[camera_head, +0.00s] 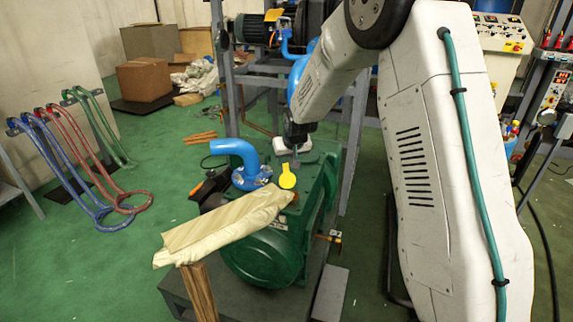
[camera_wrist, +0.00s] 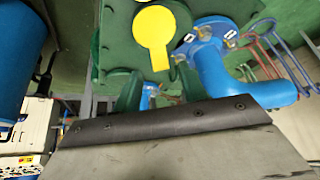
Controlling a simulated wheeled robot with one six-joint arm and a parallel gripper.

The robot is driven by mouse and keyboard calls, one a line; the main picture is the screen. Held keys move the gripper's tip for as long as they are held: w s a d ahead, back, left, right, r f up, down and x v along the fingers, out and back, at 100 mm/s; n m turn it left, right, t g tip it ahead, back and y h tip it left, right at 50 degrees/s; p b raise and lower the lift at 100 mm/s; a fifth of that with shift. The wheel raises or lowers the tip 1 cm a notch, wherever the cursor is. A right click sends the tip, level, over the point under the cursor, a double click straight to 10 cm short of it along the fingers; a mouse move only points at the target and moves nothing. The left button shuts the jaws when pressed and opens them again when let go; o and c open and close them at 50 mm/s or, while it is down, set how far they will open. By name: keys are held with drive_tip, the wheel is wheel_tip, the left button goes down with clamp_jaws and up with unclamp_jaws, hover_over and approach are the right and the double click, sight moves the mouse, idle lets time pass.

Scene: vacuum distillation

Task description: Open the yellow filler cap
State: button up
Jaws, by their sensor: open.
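The yellow filler cap (camera_head: 287,180) is a round disc with a straight tab, on top of the green pump (camera_head: 264,256). In the wrist view the cap (camera_wrist: 153,27) is at the top centre, its tab pointing down toward my gripper. My gripper (camera_head: 295,160) is open and empty, just above and behind the cap in the head view. In the wrist view my gripper (camera_wrist: 160,90) shows at the lower middle, with the cap's tab just beyond the fingers. I see no contact with the cap. Whatever lies under the disc is hidden.
A blue elbow pipe (camera_head: 240,158) rises from the pump left of the cap. A beige cloth-like piece (camera_head: 225,224) sits in front, partly covering the pump. A grey metal frame (camera_head: 230,85) stands behind. Coloured hoses (camera_head: 75,160) hang at the left. Green floor is free between.

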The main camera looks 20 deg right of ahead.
drive_tip(key=v, duration=0.4)
idle(0.3)
drive_tip(key=s+f+g, duration=0.2)
drive_tip(key=s+g, duration=0.1)
drive_tip(key=s, duration=0.4)
drive_tip(key=s+a+r, duration=0.1)
drive_tip(key=s+r, duration=0.4)
drive_tip(key=s, duration=0.8)
drive_tip(key=s+a+r+g, duration=0.1)
drive_tip(key=s+r, duration=0.5)
drive_tip(key=s, duration=0.7)
drive_tip(key=s+a+r, duration=0.2)
drive_tip(key=s+r, duration=0.3)
drive_tip(key=s, duration=0.8)
drive_tip(key=shift+a+r+n, duration=0.3)
drive_tip(key=shift+r+n, duration=0.05)
drive_tip(key=shift+n, duration=0.05)
